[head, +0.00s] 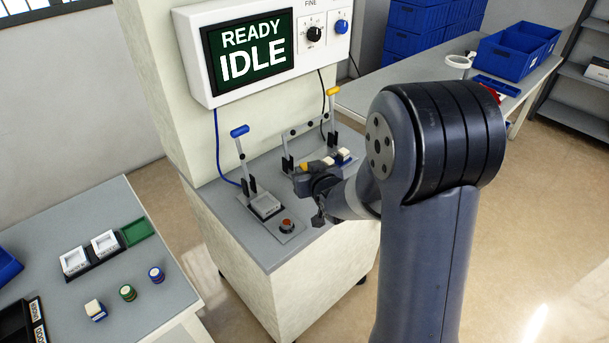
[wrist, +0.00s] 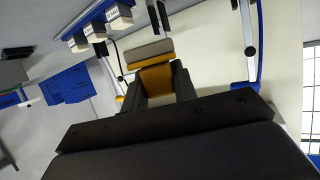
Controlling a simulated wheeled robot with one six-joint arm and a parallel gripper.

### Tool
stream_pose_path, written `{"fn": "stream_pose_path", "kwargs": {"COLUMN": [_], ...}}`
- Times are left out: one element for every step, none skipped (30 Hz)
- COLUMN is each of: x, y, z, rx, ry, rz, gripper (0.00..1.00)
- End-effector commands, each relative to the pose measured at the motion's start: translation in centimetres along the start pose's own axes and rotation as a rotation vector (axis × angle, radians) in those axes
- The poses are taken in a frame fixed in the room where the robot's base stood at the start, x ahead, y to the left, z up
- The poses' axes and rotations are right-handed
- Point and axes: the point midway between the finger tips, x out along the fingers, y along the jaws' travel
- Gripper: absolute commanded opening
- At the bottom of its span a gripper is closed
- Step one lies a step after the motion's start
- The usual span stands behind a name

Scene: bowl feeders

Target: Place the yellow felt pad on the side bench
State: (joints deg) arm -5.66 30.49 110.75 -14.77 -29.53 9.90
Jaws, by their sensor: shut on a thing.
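My gripper (head: 312,178) is over the grey top of the machine cabinet, near its levers. In the wrist view my gripper (wrist: 157,88) is shut on the yellow felt pad (wrist: 156,79), which sits between the fingers with a pale grey-beige strip along its far side. In the head view only a small yellow end of the pad (head: 305,167) shows at the jaws. A grey bench (head: 170,290) stands at the left and another long bench (head: 400,97) stands at the back right. I cannot tell which is the side bench.
The cabinet top carries a blue-handled lever (head: 239,131), a yellow-handled lever (head: 332,92) and a red button (head: 287,224). A display reading READY IDLE (head: 250,50) hangs above. The left bench holds white-topped blocks, a green tray (head: 138,231) and small round stacks. Blue bins (head: 512,55) stand on the back bench.

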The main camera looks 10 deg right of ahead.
Motion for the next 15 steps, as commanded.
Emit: {"fn": "stream_pose_path", "kwargs": {"x": [0.4, 0.6, 0.8, 1.0, 1.2, 1.4, 1.6, 1.6, 1.8, 1.8, 1.9, 2.0, 2.1, 2.2, 2.4], "y": [0.0, 0.0, 0.0, 0.0, 0.0, 0.0, 0.0, 0.0, 0.0, 0.0, 0.0, 0.0, 0.0, 0.0, 0.0], "z": [1.1, 1.6, 2.3, 2.7, 3.2, 3.6, 4.0, 4.2, 4.5, 4.6, 4.7, 5.0, 5.2, 5.5, 6.1], "rx": [0.002, 0.002, 0.002, 0.002, 0.002, 0.002, 0.001, 0.001, 0.001, 0.001, 0.001, 0.001, 0.001, 0.001, 0.002], "ry": [-0.008, -0.008, -0.008, -0.007, -0.008, -0.006, -0.007, -0.005, -0.004, -0.004, -0.004, -0.003, -0.003, -0.004, -0.006], "rz": [0.0, 0.0, 0.001, 0.0, 0.0, 0.0, 0.0, 0.001, 0.001, 0.001, 0.001, 0.001, 0.001, 0.001, 0.001], "gripper": [0.0, 0.0, 0.0, 0.0, 0.0, 0.0, 0.0, 0.0, 0.0, 0.0, 0.0, 0.0, 0.0, 0.0, 0.0]}}
